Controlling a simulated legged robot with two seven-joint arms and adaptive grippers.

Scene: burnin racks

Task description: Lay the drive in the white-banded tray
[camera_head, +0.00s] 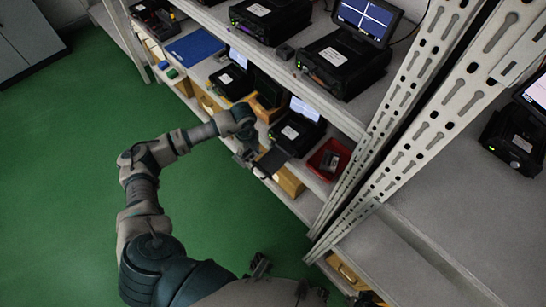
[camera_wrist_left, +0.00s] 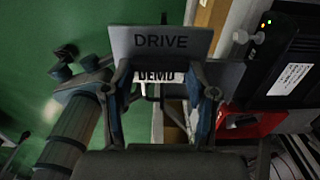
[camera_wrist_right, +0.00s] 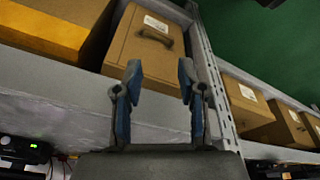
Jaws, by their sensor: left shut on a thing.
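The drive (camera_wrist_left: 160,42) is a dark grey flat piece lettered DRIVE, with a white DEMO label below. My left gripper (camera_wrist_left: 160,92) is shut on it, with a finger on each side. In the head view, my left gripper (camera_head: 248,155) holds the dark drive (camera_head: 272,161) by the lower shelf edge, left of a red tray (camera_head: 340,149). The red tray holds small grey items and also shows in the left wrist view (camera_wrist_left: 258,124). I cannot make out a white band on any tray. My right gripper (camera_wrist_right: 158,80) is open and empty in front of a cardboard box (camera_wrist_right: 140,55).
Black test units with lit screens (camera_head: 300,123) stand on the shelves. A perforated white rack post (camera_head: 385,150) rises right of the red tray. A blue mat (camera_head: 194,47) lies farther left on the shelf. The green floor (camera_head: 70,170) is clear.

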